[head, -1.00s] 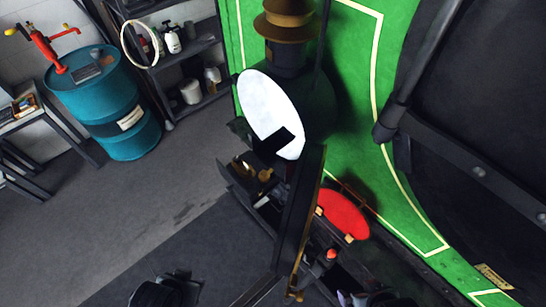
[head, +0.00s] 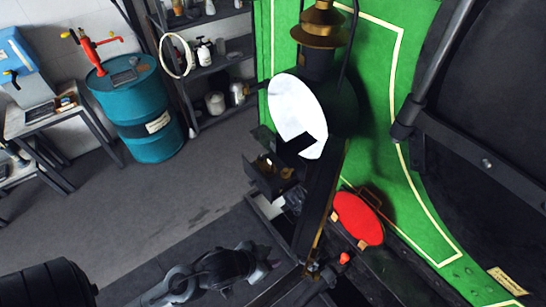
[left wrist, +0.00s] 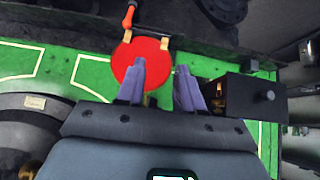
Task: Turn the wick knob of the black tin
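The black tin (head: 272,178) is a small open box below the white lamp glass in the head view, with brass-coloured parts inside. In the left wrist view the tin (left wrist: 245,97) is at the right, and a dark round knob (left wrist: 270,95) sticks out of its side. My left gripper (head: 270,262) is below the tin in the head view. In the left wrist view its two grey-purple fingers (left wrist: 161,68) are apart with nothing between them, left of the tin and not touching the knob. My right gripper cannot be made out.
The black lamp with its white glass (head: 297,112) stands against the green panel (head: 372,90). A red disc (head: 358,218) is right of the tin, past a dark upright plate (head: 322,200). A blue drum (head: 140,110) and shelves stand at the back. The floor between is clear.

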